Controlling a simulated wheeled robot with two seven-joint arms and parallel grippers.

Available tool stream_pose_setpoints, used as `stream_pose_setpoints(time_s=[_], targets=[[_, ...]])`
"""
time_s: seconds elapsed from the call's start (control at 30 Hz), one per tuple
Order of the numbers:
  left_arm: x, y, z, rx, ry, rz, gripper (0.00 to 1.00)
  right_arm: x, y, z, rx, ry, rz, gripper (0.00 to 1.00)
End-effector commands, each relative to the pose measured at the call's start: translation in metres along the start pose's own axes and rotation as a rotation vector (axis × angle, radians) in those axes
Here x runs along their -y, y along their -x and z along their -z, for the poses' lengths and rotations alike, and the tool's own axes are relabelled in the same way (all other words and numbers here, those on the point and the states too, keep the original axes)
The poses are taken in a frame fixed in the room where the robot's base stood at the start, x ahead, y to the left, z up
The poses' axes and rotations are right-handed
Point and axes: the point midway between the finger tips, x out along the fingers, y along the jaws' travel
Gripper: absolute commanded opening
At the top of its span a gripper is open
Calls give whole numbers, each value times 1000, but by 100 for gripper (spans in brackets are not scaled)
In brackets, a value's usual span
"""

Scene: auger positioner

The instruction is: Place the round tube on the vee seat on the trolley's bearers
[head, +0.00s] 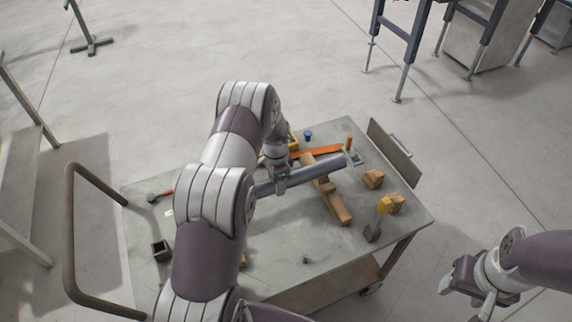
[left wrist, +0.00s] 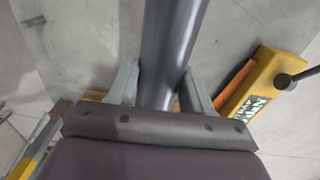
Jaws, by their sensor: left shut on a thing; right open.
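The round tube (head: 318,172) is a dark grey cylinder lying across the trolley (head: 300,228). My left gripper (head: 281,184) is shut on it near its left part; in the left wrist view the tube (left wrist: 168,50) runs between the two fingers (left wrist: 158,88). A wooden bearer (head: 338,204) lies under the tube, with a notched block at the crossing. I cannot tell whether the tube touches it or hangs just above. Part of the tube and any second bearer are hidden behind my left arm. My right gripper (head: 468,282) is open and empty, off the trolley's right front corner.
On the trolley are an orange bar (head: 320,151), a blue cap (head: 308,135), wooden blocks (head: 373,179), a yellow-handled tool (head: 383,206), a small dark square box (head: 161,250) and a red-ended tool (head: 158,196). A yellow tool (left wrist: 265,85) lies near my left gripper. The trolley's front middle is fairly clear.

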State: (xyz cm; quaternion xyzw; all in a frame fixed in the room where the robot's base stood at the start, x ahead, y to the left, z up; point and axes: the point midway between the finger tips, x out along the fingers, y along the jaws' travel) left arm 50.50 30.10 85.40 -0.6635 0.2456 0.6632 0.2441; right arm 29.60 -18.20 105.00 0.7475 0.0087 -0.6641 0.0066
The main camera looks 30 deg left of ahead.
Motion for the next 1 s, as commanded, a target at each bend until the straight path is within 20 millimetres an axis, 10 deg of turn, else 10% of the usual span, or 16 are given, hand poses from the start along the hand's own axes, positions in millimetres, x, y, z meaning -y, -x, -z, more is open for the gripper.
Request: stream_pose_setpoints(time_s=[0.77,0.8,0.87,1.0], targets=[[-3,-48,-8,-2,0,3,0,0,10,1,0,0,0,57],[-4,-48,-9,0,0,0,60,0,11,1,0,0,0,57],[-4,-48,-9,0,0,0,76,0,11,1,0,0,0,57],[-4,-48,-9,0,0,0,76,0,11,1,0,0,0,57]])
